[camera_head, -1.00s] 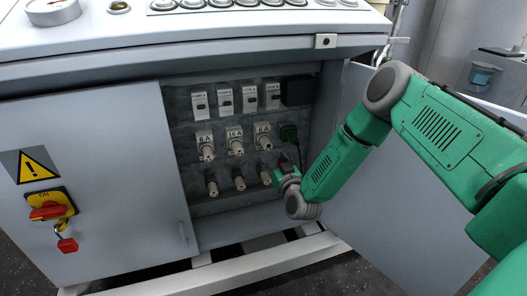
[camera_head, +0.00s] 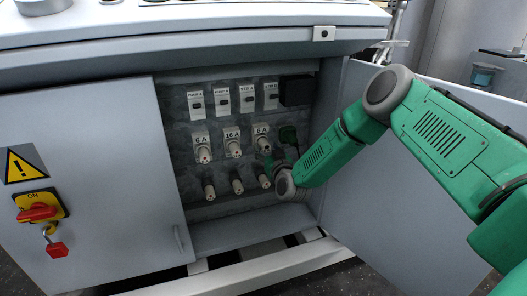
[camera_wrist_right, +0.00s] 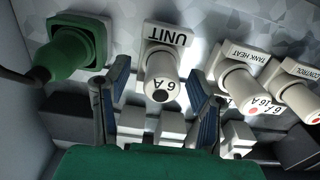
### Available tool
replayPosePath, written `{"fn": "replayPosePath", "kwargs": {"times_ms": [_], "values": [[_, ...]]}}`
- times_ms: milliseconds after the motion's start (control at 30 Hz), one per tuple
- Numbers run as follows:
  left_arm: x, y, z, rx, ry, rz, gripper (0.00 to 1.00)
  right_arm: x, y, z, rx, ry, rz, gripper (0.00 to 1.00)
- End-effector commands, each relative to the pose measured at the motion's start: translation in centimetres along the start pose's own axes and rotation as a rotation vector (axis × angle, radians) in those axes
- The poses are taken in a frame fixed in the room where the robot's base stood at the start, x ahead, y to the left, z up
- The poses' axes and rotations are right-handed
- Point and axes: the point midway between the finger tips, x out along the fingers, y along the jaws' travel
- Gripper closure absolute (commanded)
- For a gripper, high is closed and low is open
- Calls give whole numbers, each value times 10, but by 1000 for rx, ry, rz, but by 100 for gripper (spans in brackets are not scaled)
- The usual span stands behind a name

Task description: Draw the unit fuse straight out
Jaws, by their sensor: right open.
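The unit fuse (camera_wrist_right: 160,78) is a cream cylinder with a black centre, marked 6 A, under a UNIT label in the right wrist view. In the head view the unit fuse (camera_head: 262,142) is the rightmost of the middle row, partly covered by my gripper. My right gripper (camera_wrist_right: 158,70) is open, with one blue-padded finger on each side of the fuse and a gap showing at both sides. In the head view my right gripper (camera_head: 270,160) is small and partly hidden by its own wrist. My left gripper is not in view.
A green plug (camera_wrist_right: 75,55) with a dark cable sits close beside one finger. The tank heat fuse (camera_wrist_right: 238,85) stands near the other finger. Below the middle row, several dark-based fuses (camera_head: 237,183) protrude. The left cabinet door (camera_head: 100,190) and open right door (camera_head: 380,190) flank the recess.

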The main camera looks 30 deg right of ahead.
Motion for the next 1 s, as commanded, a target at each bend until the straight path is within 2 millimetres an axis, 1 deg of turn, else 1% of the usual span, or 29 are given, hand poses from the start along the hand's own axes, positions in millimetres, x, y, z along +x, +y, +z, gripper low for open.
{"fn": "replayPosePath", "kwargs": {"times_ms": [100,300,1000], "values": [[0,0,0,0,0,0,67,12,-1,-1,-2,2,-1,50],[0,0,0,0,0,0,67,20,-1,-1,-2,0,-1,50],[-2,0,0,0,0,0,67,21,-2,-2,1,0,-1,50]]}}
